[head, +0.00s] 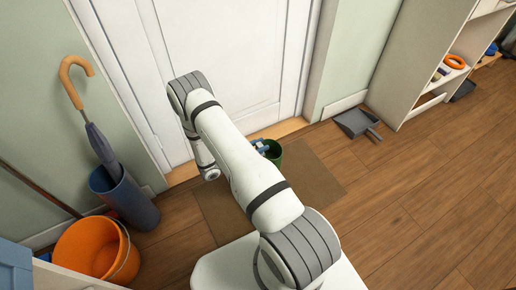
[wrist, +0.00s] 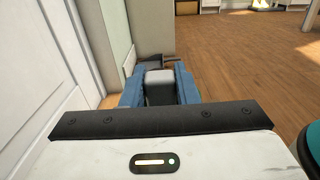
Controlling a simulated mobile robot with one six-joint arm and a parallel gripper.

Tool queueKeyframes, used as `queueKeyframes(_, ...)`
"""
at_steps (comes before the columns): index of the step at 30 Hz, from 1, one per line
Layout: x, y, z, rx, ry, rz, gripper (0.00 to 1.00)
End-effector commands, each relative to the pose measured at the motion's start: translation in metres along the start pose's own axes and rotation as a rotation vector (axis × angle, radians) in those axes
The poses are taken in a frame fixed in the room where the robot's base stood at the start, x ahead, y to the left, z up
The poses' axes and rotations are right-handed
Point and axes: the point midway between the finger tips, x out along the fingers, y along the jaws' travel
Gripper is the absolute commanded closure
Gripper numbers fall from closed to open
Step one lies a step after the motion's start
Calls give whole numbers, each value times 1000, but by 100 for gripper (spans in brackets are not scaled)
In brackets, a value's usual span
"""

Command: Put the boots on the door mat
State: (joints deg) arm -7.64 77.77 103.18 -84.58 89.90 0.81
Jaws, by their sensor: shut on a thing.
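The brown door mat (head: 316,182) lies on the floor in front of the white door, partly hidden behind my arm. A dark green boot (head: 275,154) shows its round top just beyond my arm, at the mat's door side. My gripper (head: 260,144), with blue fingers, is at the boot's rim and shut on it. Whether the boot's sole touches the mat is hidden. In the wrist view my gripper's fingers (wrist: 158,82) show side by side, with little of the boot visible. I cannot make out a second boot for certain.
An orange bucket (head: 88,250) and a blue umbrella stand (head: 128,198) with an umbrella are at the left. A grey dustpan (head: 356,124) lies by the wall, beside a cream shelf unit (head: 420,60). The wooden floor at the right is clear.

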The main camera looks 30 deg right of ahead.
Motion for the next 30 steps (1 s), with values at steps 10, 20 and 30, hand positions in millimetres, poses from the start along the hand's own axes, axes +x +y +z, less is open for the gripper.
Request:
queueKeyframes(10, 0, 1, -2, 2, -3, -1, 100)
queueKeyframes(20, 1, 0, -2, 2, 0, -2, 51)
queueKeyframes(30, -8, 1, 2, 2, 0, 0, 51)
